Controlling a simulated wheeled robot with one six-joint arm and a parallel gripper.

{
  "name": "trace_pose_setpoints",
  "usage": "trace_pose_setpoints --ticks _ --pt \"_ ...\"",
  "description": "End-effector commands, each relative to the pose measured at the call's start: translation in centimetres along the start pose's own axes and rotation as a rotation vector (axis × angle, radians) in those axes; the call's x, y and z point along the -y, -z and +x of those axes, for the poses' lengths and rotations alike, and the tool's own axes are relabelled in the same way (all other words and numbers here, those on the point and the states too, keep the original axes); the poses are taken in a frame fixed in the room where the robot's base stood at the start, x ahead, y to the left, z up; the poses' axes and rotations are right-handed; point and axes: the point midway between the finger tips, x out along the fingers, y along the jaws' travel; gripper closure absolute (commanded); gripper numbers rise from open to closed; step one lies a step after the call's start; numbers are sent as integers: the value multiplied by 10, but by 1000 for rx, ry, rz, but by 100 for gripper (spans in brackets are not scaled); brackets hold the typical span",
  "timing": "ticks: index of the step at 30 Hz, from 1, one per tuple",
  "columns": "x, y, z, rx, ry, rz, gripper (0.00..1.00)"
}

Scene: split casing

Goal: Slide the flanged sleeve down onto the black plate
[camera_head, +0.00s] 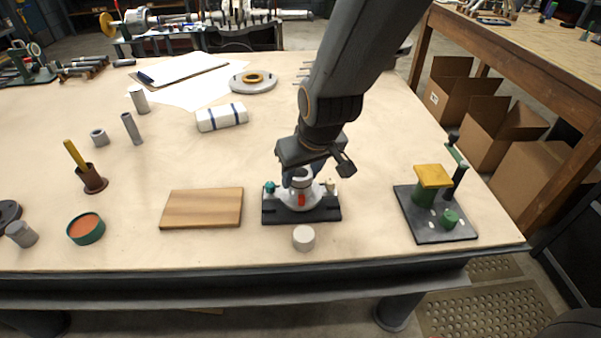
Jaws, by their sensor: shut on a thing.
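The black plate (275,214) lies on the table near its front edge, right of the middle of the picture. My gripper (301,179) reaches down over it and is shut on the flanged sleeve (300,187), a pale, round piece with an open top and a wider lower part. The sleeve looks upright, over the middle of the plate. I cannot tell whether its flange touches the plate. A red mark shows at its front. A teal knob (269,187) and a beige knob (331,186) stand at either side. My gripper hides part of the sleeve's upper end.
A pale cylinder (304,238) stands just in front of the plate. A wooden board (202,208) lies to the left. A dark stand with a yellow top (432,177) is to the right. The table between these is clear.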

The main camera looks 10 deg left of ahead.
Motion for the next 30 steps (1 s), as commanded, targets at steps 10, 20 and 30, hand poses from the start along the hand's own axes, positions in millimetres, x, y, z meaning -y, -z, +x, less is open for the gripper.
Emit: trace_pose_setpoints --ticks 10,20,30 --pt "0 0 4 -3 0 0 100" --pt "0 -1 4 -1 0 0 35" --pt "0 -1 0 2 0 0 35"
